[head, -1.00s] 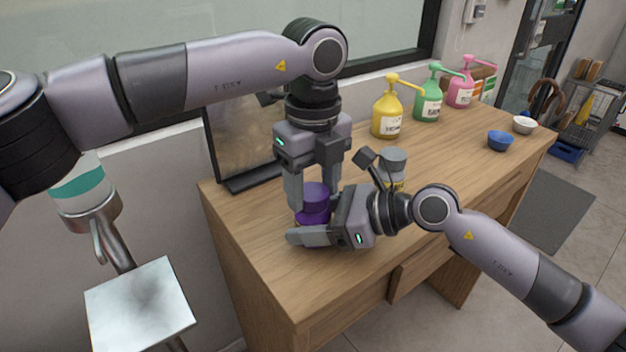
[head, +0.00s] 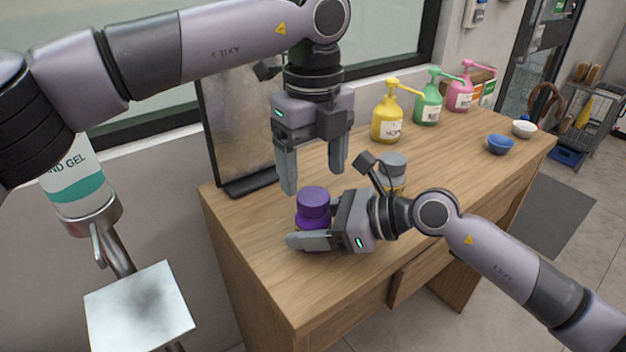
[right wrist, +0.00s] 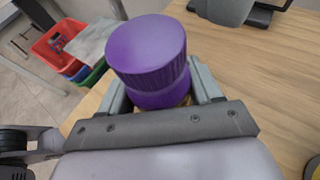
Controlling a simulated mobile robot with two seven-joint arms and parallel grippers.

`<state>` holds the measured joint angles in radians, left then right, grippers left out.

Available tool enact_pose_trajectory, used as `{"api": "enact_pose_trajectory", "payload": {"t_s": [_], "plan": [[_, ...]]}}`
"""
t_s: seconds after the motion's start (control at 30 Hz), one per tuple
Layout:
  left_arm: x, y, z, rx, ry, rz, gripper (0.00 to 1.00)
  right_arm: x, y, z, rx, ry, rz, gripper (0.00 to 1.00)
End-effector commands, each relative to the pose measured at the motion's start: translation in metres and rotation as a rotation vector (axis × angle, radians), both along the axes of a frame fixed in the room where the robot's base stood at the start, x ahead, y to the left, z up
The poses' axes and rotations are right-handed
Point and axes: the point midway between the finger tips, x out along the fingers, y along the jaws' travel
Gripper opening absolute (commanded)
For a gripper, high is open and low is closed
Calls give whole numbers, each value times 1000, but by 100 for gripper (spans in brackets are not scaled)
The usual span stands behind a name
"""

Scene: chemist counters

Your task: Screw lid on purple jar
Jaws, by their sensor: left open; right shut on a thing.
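The purple jar (head: 306,222) stands on the wooden counter, mostly hidden behind my right gripper. A purple lid (head: 313,200) sits on top of it; the lid also shows large in the right wrist view (right wrist: 146,45). My right gripper (head: 312,236) is shut around the jar's body from the side. My left gripper (head: 312,178) points down just above the lid, with its fingers apart and empty. A gap shows between its fingertips and the lid. Whether the lid is tight on the jar cannot be told.
A grey-lidded jar (head: 393,167) stands close behind my right wrist. Yellow (head: 387,120), green (head: 427,105) and pink (head: 460,95) pump bottles line the back. Blue (head: 500,145) and white (head: 524,129) bowls sit at the far right. A dark-framed panel (head: 235,110) stands behind my left gripper. The front left counter is clear.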

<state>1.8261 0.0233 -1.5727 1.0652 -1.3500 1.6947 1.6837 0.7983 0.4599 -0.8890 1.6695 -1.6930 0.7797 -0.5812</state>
Motion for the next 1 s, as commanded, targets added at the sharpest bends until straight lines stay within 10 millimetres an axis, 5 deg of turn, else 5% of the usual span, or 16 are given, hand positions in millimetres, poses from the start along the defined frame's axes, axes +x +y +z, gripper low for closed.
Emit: {"api": "enact_pose_trajectory", "payload": {"t_s": [0.23,0.3,0.33,0.63,1.0], "plan": [[0,0,2,2,1,0,75,0,0,0,0,0,1,0],[0,0,2,2,1,0,98,0,0,0,0,0,1,0],[0,0,2,2,1,0,100,0,0,0,0,0,1,0],[0,0,8,1,1,1,100,0,0,0,0,0,1,0],[-1,-1,80,0,-1,2,100,0,0,0,0,0,0,0]]}}
